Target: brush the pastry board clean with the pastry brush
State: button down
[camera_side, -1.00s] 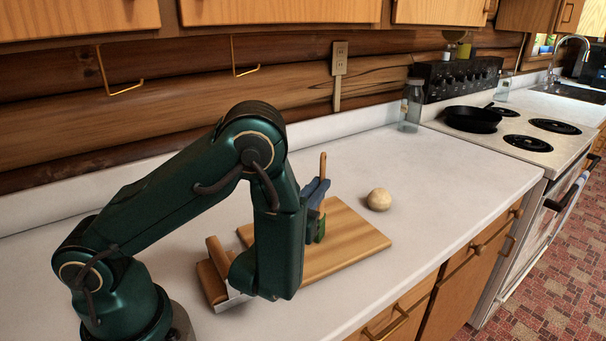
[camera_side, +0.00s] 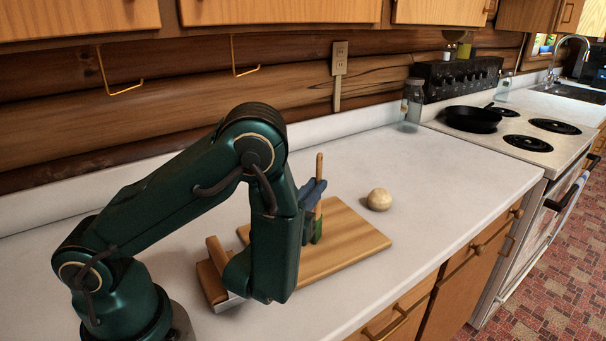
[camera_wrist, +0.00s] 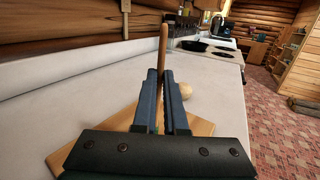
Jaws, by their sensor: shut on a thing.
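My gripper (camera_side: 313,190) is shut on the pastry brush (camera_side: 318,172), which has a wooden handle and a green lower part. The brush stands upright, with its lower end at the surface of the wooden pastry board (camera_side: 350,240); I cannot tell if the bristles touch. My arm hides the board's left part. In the wrist view, the brush handle (camera_wrist: 163,45) rises between the two fingers (camera_wrist: 164,95), and part of the board (camera_wrist: 202,128) shows beyond them. I cannot make out any crumbs or flour on the board.
A round pale ball (camera_side: 379,199) rests on the white counter just beyond the board. A wooden block-like object (camera_side: 212,282) with a metal edge lies left of the board. A glass bottle (camera_side: 412,104) and a stove with a black pan (camera_side: 472,119) stand farther right. Counter right of the board is clear.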

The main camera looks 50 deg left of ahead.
jog(key=w, duration=0.6)
jog(key=shift+w+d, duration=0.2)
jog(key=shift+d, duration=0.1)
jog(key=shift+r, duration=0.15)
dwell(0.4)
notch_tip(320, 180, up, 7)
dwell(0.6)
dwell(0.6)
jog(key=s+f+m+g+h, duration=0.1)
jog(key=s+f+g, duration=0.2)
jog(key=f, duration=0.3)
jog(key=shift+a+m, duration=0.4)
dwell(0.6)
jog(key=shift+s+f, duration=0.1)
jog(key=shift+f, duration=0.35)
dwell(0.6)
